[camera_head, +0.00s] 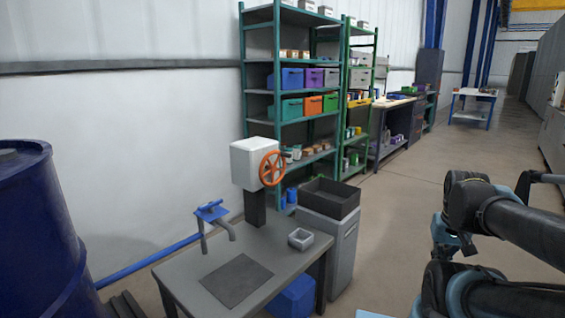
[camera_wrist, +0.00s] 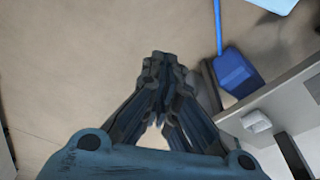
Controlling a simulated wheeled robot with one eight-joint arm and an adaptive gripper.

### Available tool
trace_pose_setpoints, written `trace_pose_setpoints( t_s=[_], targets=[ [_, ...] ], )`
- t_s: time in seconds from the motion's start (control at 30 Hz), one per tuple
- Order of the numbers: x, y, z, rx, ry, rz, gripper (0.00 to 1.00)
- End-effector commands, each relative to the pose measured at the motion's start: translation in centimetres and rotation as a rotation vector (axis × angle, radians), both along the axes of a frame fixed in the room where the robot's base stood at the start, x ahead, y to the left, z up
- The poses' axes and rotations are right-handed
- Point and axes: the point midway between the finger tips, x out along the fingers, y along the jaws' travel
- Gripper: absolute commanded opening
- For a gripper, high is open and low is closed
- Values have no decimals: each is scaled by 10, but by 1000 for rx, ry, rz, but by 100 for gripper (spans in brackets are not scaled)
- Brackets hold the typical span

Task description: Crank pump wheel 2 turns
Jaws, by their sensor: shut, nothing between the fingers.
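The orange pump wheel (camera_head: 271,168) is a spoked handwheel on the side of a white box (camera_head: 254,160). The box stands on a dark post at the back of a grey table (camera_head: 190,268). The wheel is not visible in the wrist view. My gripper (camera_wrist: 160,60) is shut and empty in the wrist view, over bare floor and left of the table. In the head view my arm is at the far right, well apart from the wheel, and I cannot make out the fingers there.
A blue tub (camera_head: 292,298) is underneath. A blue drum (camera_head: 35,230) is at left.

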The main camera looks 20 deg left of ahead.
Motion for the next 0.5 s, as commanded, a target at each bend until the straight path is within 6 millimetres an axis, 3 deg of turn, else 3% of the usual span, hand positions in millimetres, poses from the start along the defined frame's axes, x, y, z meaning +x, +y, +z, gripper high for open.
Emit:
trace_pose_setpoints(
  t_s=[0.37, 0.4, 0.5],
  targets=[
    [0, 0, 0, 1, 0, 0, 0],
    [-6, 1, 4, 3, -10, 0, 0],
    [-2, 7, 9, 26, -15, 0, 0]
  ],
)
